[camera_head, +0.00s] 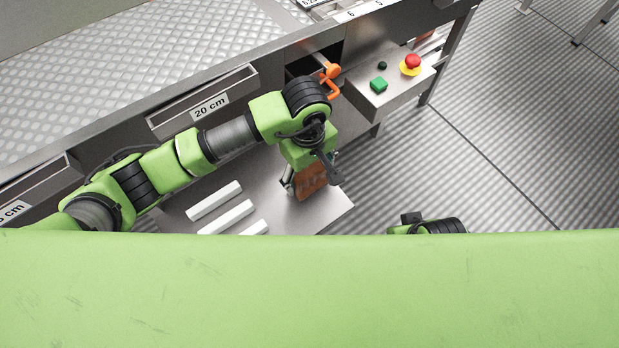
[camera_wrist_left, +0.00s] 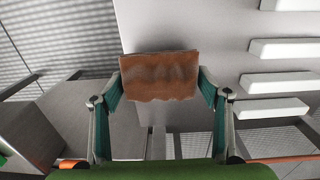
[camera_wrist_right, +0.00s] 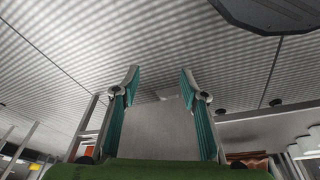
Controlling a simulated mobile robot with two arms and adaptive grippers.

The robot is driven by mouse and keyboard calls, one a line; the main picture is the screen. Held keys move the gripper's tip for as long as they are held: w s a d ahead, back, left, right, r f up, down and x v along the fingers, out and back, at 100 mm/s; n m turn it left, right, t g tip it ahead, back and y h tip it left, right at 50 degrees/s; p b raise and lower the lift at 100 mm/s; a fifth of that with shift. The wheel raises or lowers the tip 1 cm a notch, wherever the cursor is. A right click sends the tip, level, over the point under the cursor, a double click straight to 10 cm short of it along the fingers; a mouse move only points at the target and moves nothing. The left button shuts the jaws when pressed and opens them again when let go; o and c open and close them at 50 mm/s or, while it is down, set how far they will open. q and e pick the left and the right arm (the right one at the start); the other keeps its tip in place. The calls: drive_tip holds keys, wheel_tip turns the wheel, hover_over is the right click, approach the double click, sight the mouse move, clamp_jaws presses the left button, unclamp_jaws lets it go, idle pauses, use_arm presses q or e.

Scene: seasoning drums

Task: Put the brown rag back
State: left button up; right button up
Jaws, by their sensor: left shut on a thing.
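The brown rag (camera_head: 313,180) is between the fingers of my left gripper (camera_head: 307,176), over the right part of the grey metal shelf (camera_head: 335,208). In the left wrist view the rag (camera_wrist_left: 158,77) spans the space between both fingertips, which touch its side edges. I cannot tell whether its underside rests on the shelf. My right gripper (camera_wrist_right: 160,72) shows in the right wrist view with its fingers apart and nothing between them. In the head view it is hidden behind my green body.
Several white bars (camera_head: 214,201) lie on the shelf left of the rag. The floor at right is clear.

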sight(309, 181)
use_arm(q)
wheel_tip(309, 181, down, 3)
drive_tip(key=shift+r, duration=0.1)
use_arm(e)
drive_tip(key=shift+v, duration=1)
use_arm(q)
drive_tip(key=shift+f+b, duration=0.25)
drive_tip(key=shift+b, duration=0.1)
use_arm(e)
drive_tip(key=shift+w+r, duration=0.1)
drive_tip(key=shift+r, duration=0.2)
use_arm(q)
drive_tip(key=o, duration=1.1)
drive_tip(key=shift+c, duration=0.2)
use_arm(e)
drive_tip(key=shift+r, duration=0.15)
use_arm(q)
drive_tip(key=shift+r, duration=0.2)
wheel_tip(309, 181, up, 12)
drive_tip(key=shift+a+f+p, duration=0.1)
drive_tip(key=shift+a+p, duration=0.05)
drive_tip(key=shift+p, duration=0.9)
use_arm(e)
wheel_tip(309, 181, down, 8)
drive_tip(key=shift+w+r, duration=0.25)
drive_tip(key=shift+w, duration=0.05)
